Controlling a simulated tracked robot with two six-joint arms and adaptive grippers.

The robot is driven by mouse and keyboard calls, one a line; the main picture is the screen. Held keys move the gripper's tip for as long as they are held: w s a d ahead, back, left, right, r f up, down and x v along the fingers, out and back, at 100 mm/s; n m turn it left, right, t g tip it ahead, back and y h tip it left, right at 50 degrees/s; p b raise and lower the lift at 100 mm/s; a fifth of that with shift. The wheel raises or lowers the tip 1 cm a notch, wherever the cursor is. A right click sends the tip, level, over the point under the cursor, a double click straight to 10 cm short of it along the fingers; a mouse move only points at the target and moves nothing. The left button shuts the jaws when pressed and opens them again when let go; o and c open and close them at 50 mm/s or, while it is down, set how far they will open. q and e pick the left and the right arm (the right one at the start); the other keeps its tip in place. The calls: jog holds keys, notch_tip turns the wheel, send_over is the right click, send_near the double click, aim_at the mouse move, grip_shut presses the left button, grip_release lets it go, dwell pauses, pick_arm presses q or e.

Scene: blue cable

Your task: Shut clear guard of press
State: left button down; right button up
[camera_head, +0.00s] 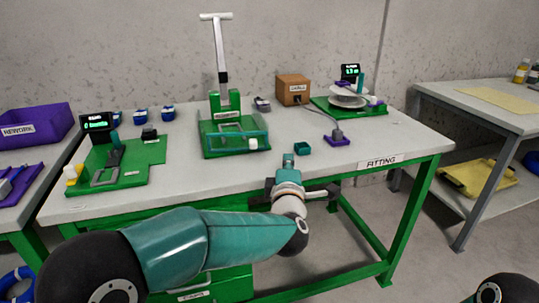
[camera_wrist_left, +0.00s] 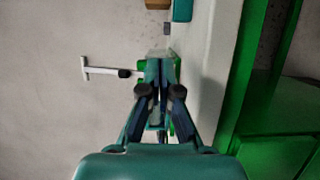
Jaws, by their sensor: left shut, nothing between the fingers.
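The press (camera_head: 222,100) stands at the back middle of the table, with a green base and a tall lever topped by a white T-handle. Its clear guard (camera_head: 232,128) is a see-through panel with a teal edge low at the front, with a white knob (camera_head: 253,143) near its right end; its exact angle is hard to tell. My left gripper (camera_head: 288,159) is shut and empty at the table's front edge, right of the press and apart from the guard. In the left wrist view the shut fingers (camera_wrist_left: 158,66) partly hide the press, whose T-handle (camera_wrist_left: 84,68) shows at left. My right gripper is out of view.
A purple-based piece (camera_head: 337,138) with a cable, a brown box (camera_head: 293,89) and a reel station (camera_head: 348,97) stand at right. A green fixture (camera_head: 118,165) stands left. The tabletop (camera_head: 215,172) before the press is clear.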

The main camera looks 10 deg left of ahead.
pick_arm(q)
jog(key=s+d, duration=0.1)
jog(key=d, duration=0.1)
jog(key=m+y+p, duration=0.3)
jog(key=m+p, duration=0.5)
jog(key=m, duration=0.8)
send_near(254, 147)
jog(key=x, duration=0.7)
jog(key=shift+w, duration=0.15)
